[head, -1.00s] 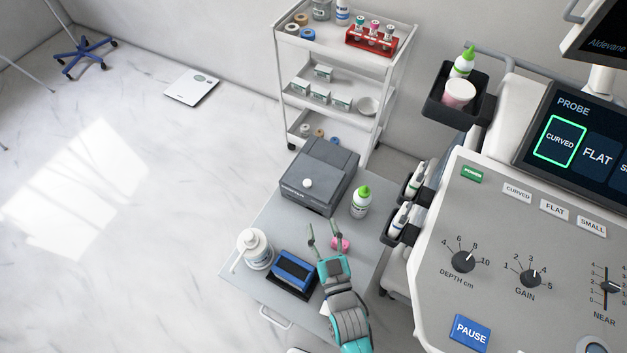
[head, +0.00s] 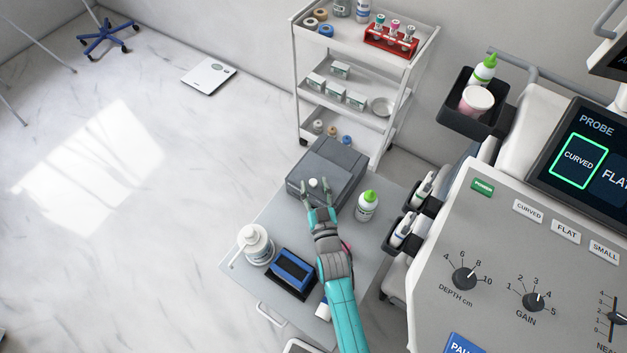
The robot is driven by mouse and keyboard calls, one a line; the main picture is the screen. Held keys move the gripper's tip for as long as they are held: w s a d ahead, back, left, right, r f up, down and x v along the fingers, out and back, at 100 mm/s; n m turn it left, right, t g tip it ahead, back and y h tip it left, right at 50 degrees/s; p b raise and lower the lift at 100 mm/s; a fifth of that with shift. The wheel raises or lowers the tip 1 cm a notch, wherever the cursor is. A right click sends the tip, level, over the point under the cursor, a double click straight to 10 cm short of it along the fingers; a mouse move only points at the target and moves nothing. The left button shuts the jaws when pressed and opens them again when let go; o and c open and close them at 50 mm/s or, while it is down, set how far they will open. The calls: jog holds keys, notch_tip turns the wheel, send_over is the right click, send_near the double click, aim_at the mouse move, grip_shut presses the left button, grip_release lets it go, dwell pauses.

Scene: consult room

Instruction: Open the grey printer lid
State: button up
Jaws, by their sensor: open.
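The grey printer (head: 335,162) stands at the back of the small grey table, and its lid is shut. A small round white knob (head: 314,183) sits at the lid's front. My gripper (head: 316,186) is open in the head view, with its two fingers pointing at the printer's front, one on each side of the knob in the picture. I cannot tell whether the fingers touch the knob or the lid.
On the table (head: 258,213) stand a green-capped bottle (head: 367,206), a white pump bottle (head: 256,245) and a blue and black box (head: 293,272). A pink thing is mostly hidden behind my arm. The ultrasound console (head: 500,245) is close on the right; a white trolley (head: 297,80) stands behind.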

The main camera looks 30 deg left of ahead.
jog(key=shift+x, duration=1)
grip_shut()
